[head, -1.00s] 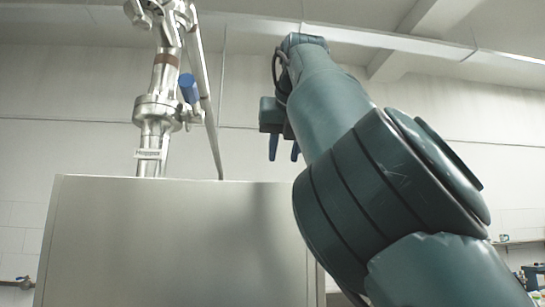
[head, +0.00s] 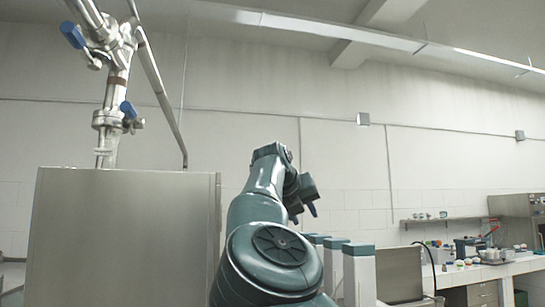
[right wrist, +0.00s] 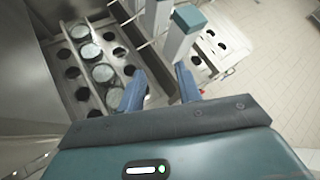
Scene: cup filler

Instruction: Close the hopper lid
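A large grey metal housing (head: 125,235) fills the lower left of the head view, with a steel pipe assembly (head: 117,90) with blue valve handles (head: 128,109) rising behind it. I cannot make out the hopper lid in either view. My right gripper (head: 304,214) is raised to the right of the housing, apart from it. In the right wrist view its two blue fingers (right wrist: 161,72) are spread with nothing held between them. Below them are metal plates with round holes, some holding round cups (right wrist: 89,53). My left gripper is not in view.
Several white posts with teal caps (head: 359,270) stand to the right of my right arm; one also shows close ahead of the fingers in the wrist view (right wrist: 178,40). A counter (head: 480,272) with lab items stands at far right. Bare floor (right wrist: 285,60) shows at the wrist view's right.

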